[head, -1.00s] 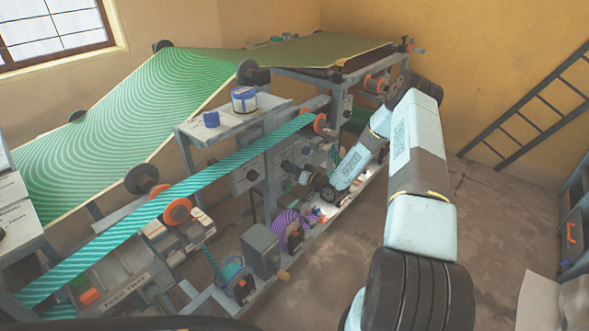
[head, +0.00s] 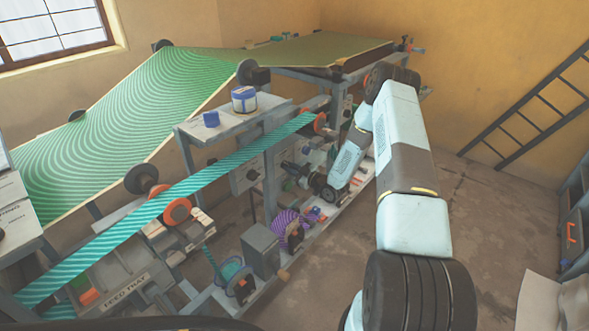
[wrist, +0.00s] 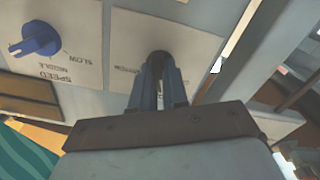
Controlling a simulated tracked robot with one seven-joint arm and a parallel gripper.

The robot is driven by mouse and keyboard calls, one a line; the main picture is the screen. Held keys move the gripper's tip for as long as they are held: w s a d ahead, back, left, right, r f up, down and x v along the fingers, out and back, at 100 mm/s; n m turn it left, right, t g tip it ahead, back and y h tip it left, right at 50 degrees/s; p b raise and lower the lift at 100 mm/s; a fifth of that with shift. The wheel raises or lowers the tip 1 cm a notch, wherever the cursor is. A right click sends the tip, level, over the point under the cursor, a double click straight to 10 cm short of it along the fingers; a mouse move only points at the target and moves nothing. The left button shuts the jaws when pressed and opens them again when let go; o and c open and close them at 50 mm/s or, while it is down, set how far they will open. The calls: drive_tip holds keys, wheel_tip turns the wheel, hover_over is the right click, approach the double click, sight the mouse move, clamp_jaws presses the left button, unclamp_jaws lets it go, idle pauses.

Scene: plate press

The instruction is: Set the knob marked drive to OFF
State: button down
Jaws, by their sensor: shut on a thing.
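In the wrist view, my gripper (wrist: 160,85) is shut on a dark round knob (wrist: 159,57) on a pale panel plate (wrist: 204,52). The fingers cover most of the knob, so its pointer is hidden. The small lettering on this plate is upside down and partly covered, and I cannot read it as drive or OFF. In the head view, my gripper (head: 290,168) is small and dark at the machine's side, below the striped band, and the knob cannot be made out there.
A blue knob (wrist: 40,39) on a plate lettered SPEED, SLOW and MIDDLE sits to the left in the wrist view. A grey frame post (wrist: 232,50) stands close on the right. In the head view, a teal striped band (head: 240,155) runs above my gripper.

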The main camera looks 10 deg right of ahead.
drive_tip(key=n, duration=0.6)
drive_tip(key=shift+d+f+n, duration=0.15)
drive_tip(key=shift+n, duration=0.25)
idle(0.4)
drive_tip(key=c, duration=1.1)
unclamp_jaws()
drive_tip(key=shift+c, duration=0.2)
drive_tip(key=shift+s, duration=0.1)
drive_tip(key=v, duration=1.3)
drive_tip(key=shift+s, duration=0.2)
drive_tip(key=shift+d, duration=0.2)
